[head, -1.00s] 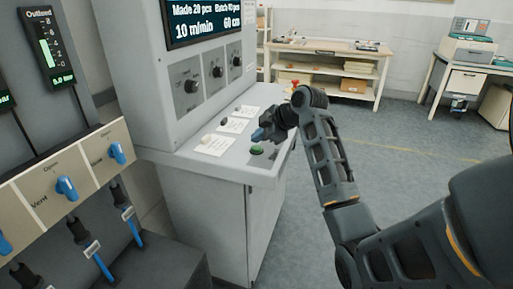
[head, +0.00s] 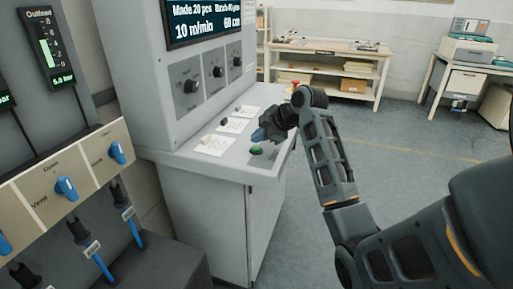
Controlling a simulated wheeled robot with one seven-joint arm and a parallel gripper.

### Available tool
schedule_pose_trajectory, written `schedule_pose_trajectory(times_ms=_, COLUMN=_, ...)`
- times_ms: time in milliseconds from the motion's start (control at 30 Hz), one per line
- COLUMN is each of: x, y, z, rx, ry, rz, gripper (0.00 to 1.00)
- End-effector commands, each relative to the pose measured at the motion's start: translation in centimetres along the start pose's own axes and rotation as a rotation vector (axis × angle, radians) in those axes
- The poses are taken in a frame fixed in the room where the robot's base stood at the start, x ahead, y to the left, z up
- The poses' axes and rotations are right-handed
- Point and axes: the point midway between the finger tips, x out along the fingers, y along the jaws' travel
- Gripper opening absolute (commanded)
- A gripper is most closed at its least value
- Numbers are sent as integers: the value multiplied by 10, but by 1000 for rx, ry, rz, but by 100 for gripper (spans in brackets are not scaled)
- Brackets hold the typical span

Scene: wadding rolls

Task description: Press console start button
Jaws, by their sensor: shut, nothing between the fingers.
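The grey console (head: 215,200) stands in the middle left, with a lit display (head: 204,18) above and a sloped desk. A green button (head: 256,150) sits near the right front corner of the desk. My gripper (head: 258,137) reaches in from the right, shut and empty, its blue tips just above the button from this angle. A small gap shows between the tips and the button in the picture. The button's label cannot be read.
Labelled cards with small knobs (head: 215,145) lie on the desk left of the button. Three dials (head: 191,86) are on the upright face. Blue-handled valves (head: 66,187) stand at the left.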

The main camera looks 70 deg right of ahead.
Motion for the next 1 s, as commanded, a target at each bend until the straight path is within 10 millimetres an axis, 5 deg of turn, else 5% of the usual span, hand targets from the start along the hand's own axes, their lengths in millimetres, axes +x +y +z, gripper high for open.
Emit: schedule_pose_trajectory(times_ms=1000, x=6, y=-5, z=5, rx=0, ry=0, rz=0, gripper=0)
